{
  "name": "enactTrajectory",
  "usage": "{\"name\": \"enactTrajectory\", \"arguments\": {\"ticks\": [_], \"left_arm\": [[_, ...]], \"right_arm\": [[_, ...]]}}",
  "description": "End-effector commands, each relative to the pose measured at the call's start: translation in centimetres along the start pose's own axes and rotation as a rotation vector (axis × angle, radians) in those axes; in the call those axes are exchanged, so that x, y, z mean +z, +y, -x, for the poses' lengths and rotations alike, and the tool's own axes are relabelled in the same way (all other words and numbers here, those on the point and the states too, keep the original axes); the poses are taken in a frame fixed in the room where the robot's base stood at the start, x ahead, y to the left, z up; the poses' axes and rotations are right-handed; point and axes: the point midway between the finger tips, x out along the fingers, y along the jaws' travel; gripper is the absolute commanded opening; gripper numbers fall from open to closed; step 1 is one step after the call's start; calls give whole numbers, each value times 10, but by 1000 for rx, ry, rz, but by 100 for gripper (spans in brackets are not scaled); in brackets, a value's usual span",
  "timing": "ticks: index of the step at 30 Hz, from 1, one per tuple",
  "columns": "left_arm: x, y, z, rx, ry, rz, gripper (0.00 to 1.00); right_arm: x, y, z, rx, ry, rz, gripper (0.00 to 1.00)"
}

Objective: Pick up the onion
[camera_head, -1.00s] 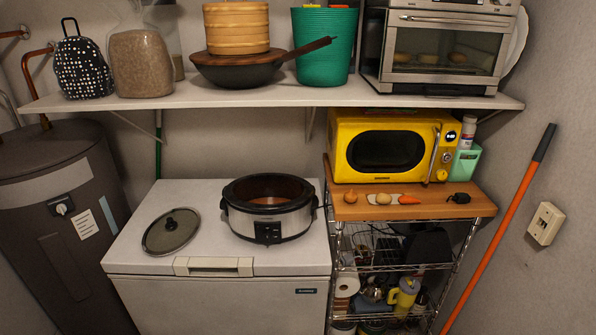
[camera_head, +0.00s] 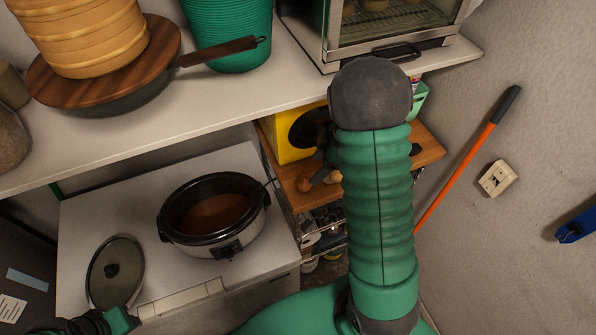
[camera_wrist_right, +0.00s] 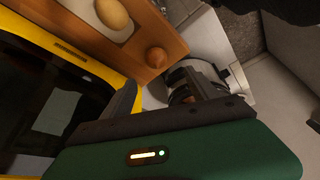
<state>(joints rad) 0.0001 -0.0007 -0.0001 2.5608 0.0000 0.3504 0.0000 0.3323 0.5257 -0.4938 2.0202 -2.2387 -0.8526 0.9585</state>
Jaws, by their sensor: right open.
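The onion (camera_wrist_right: 156,57) is small, round and orange-brown, with its tip toward the jaws in the right wrist view. It rests near the edge of the wooden top, and shows in the head view (camera_head: 303,184) just left of my gripper. My right gripper (camera_wrist_right: 155,90) is open and empty, its two dark fingers pointing at the onion with a gap before it. In the head view the right gripper (camera_head: 325,170) is small, dark and partly hidden behind my green arm. A part that seems to be my left arm shows at the bottom left; its jaws are not visible.
A potato (camera_wrist_right: 112,13) lies beside the onion on a pale board. The yellow microwave (camera_head: 289,138) stands close behind, on the wooden top (camera_head: 428,146). A slow cooker (camera_head: 214,212) is to the left on a white freezer. A shelf (camera_head: 190,120) runs above.

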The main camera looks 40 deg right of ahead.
Motion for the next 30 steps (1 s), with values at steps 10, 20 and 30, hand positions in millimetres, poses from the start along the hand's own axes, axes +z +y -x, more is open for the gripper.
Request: {"name": "enactTrajectory", "arguments": {"ticks": [10,20,30], "left_arm": [[0,0,0,0,0,0,36],[-1,0,4,0,1,0,36],[-1,0,4,0,0,0,36]], "right_arm": [[0,4,-64,-5,-1,0,69],[3,3,-109,-1,0,2,69],[3,5,-110,-1,0,2,48]]}}
